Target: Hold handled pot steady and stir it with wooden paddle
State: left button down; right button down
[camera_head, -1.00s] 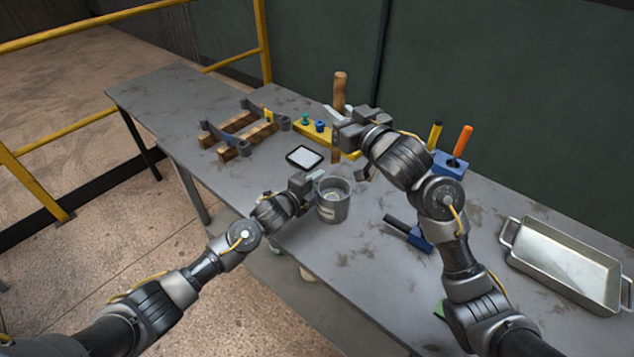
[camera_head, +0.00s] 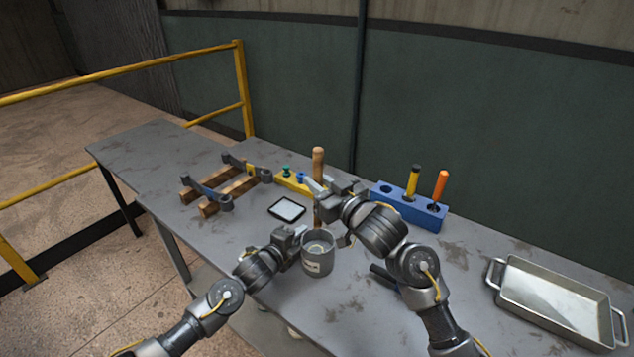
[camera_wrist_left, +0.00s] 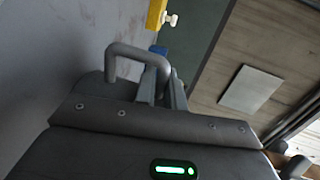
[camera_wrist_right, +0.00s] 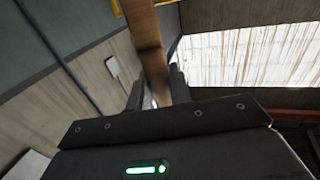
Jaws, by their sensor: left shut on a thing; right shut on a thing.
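The grey metal handled pot (camera_head: 318,262) stands near the table's front edge, with pale contents showing inside. My left gripper (camera_head: 301,236) is at its left side, shut on the handle. The bent grey handle (camera_wrist_left: 128,50) runs between the fingers (camera_wrist_left: 163,88) in the left wrist view. My right gripper (camera_head: 320,190) is behind and above the pot, shut on the wooden paddle (camera_head: 318,163). The paddle stands nearly upright, its lower end by the pot's far rim; I cannot tell whether it is inside. It also shows between the fingers in the right wrist view (camera_wrist_right: 150,50).
A blue rack (camera_head: 425,213) with yellow and orange handled tools stands behind my right arm. A metal tray (camera_head: 555,305) lies at the right. A black-framed pad (camera_head: 287,209), wooden bars with grey brackets (camera_head: 208,196) and a yellow holder (camera_head: 291,181) lie left.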

aim_at(319, 226)
jog(key=shift+f, duration=6.75)
jog(key=c, duration=1.8)
grip_release()
grip_shut()
